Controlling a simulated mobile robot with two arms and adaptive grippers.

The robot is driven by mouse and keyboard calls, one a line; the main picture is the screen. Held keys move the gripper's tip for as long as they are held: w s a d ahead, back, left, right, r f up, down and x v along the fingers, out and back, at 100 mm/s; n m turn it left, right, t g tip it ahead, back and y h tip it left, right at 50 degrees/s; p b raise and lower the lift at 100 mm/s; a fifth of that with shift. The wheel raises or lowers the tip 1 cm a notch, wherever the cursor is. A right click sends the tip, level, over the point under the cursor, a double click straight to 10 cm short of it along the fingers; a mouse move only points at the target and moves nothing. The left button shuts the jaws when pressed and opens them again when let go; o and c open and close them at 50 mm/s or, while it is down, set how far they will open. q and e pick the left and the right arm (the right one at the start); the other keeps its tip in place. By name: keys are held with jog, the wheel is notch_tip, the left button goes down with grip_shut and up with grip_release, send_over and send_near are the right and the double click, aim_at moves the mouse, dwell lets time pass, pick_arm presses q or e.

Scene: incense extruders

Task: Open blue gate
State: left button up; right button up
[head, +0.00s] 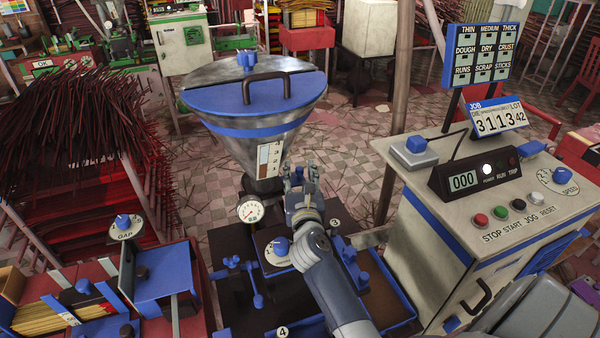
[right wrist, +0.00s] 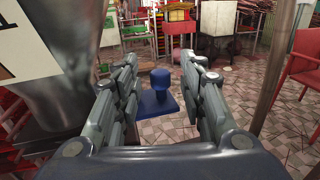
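A blue plate with an upright blue knob (right wrist: 160,80), which looks like the gate, shows in the right wrist view, just beyond and between my right gripper's fingers. The fingers of my right gripper (right wrist: 158,62) are spread on both sides of the knob, with a visible gap to each. In the head view my right gripper (head: 300,178) is beside the lower end of the steel hopper (head: 255,135), on its right. The gripper and arm largely hide the gate there. My left gripper is not in view.
The hopper has a blue lid (head: 235,97) with a dark handle. A pressure gauge (head: 250,210) is close left of my right gripper. A control console (head: 440,210) with buttons stands to the right. Bundles of dark red sticks (head: 70,125) fill the left.

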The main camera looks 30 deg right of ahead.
jog(key=shift+w, duration=0.1)
jog(key=c, duration=0.9)
grip_shut()
jog(key=d+p, duration=0.1)
jog(key=d, duration=0.1)
jog(key=s+d+p, duration=0.1)
jog(key=d, duration=0.2)
jog(key=shift+s, duration=0.15)
jog(key=o, duration=0.9)
grip_release()
jog(key=shift+a, duration=0.15)
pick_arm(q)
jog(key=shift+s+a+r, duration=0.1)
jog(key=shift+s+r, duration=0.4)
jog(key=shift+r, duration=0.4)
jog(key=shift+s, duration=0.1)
